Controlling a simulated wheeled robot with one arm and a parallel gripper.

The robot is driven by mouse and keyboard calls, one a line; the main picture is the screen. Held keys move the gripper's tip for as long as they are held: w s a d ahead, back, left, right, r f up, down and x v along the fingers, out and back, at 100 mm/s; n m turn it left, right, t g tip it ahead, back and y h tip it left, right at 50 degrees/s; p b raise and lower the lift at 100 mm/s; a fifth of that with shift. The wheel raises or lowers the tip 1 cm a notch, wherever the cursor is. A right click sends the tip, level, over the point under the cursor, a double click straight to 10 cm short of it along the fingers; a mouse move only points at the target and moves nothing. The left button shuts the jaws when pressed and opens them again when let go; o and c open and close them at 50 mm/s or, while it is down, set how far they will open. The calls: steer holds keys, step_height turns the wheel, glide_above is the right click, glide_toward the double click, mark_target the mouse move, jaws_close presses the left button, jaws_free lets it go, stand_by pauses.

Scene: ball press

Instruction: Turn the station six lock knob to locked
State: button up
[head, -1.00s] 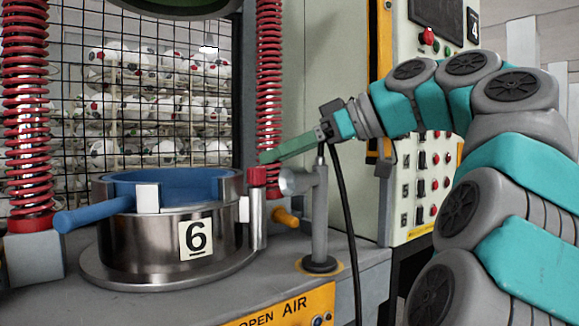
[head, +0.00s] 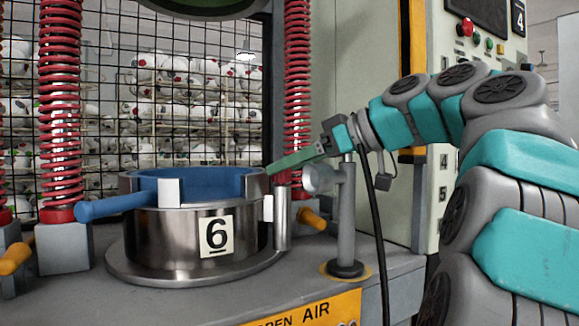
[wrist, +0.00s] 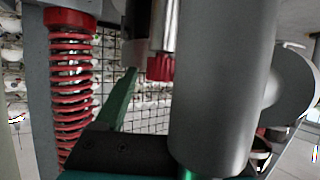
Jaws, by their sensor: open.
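The station six lock knob is a red ribbed knob (wrist: 160,67) on the end of an upright metal cylinder (head: 282,222), beside the metal ring marked 6 (head: 160,250). In the head view the knob is mostly hidden behind my gripper (head: 282,165). The green fingers reach left across the cylinder's top at knob height. My gripper is open. In the wrist view, which looks upside down, one green finger (wrist: 120,103) lies to the left of the knob, with a small gap visible; the other finger is mostly hidden by a grey post. I cannot tell whether it touches the knob.
A grey post (head: 346,225) with a round head stands close under my gripper and fills much of the wrist view. A blue handle (head: 113,206) sticks out left from the ring. Red springs (head: 60,115) and a wire mesh stand behind. A black cable hangs near the post.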

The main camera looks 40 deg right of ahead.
steer(key=shift+w+f, duration=0.1)
steer(key=shift+w, duration=0.15)
steer(key=shift+c, duration=0.4)
jaws_close()
